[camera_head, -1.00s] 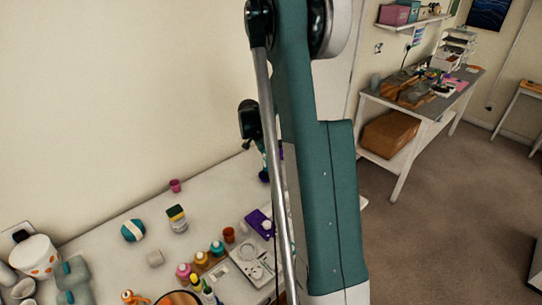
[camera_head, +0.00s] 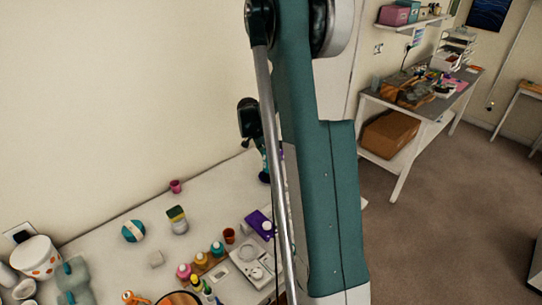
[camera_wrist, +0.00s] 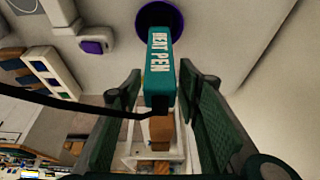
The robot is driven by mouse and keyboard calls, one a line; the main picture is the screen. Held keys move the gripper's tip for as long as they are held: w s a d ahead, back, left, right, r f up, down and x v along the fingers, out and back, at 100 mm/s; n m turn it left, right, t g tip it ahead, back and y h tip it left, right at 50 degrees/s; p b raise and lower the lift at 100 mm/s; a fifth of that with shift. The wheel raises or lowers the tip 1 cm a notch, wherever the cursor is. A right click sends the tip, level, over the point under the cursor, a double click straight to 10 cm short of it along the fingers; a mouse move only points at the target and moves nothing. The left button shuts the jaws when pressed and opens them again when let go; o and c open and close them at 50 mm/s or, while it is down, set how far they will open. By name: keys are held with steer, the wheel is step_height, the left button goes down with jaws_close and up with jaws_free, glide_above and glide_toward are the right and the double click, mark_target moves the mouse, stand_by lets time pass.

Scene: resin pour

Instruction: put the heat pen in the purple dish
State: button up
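The heat pen (camera_wrist: 160,62) is a teal, block-like tool with a white "HEAT PEN" label and a black cord at its near end. In the wrist view it lies between my gripper's (camera_wrist: 160,76) two dark green fingers. Narrow gaps show on both sides of the pen, so the gripper looks open around it. The round purple dish (camera_wrist: 148,14) is beyond the pen's far end, which overlaps it in the picture. I cannot tell whether the pen touches the dish. In the head view, my gripper is at the far table edge, partly hidden by my arm.
A white and purple item (camera_wrist: 95,42) lies left of the pen.

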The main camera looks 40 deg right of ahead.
steer(key=v, duration=1.1)
steer(key=shift+a, duration=0.15)
stand_by(0.4)
steer(key=s+a+r+n+t, duration=0.1)
steer(key=s+a+r+n, duration=0.25)
steer(key=a, duration=0.45)
steer(key=s+a+r+n+t+y, duration=0.1)
steer(key=s+a+r+n, duration=0.1)
steer(key=s+a+r, duration=0.45)
steer(key=s+a+r+n+t, duration=0.1)
steer(key=a+r+n+t, duration=0.15)
steer(key=a, duration=0.65)
steer(key=s+a+f+n+t+y, duration=0.2)
steer(key=s+a+n, duration=0.8)
steer(key=s+a, duration=0.8)
steer(key=shift+a+y, duration=0.3)
steer(key=shift+y, duration=0.4)
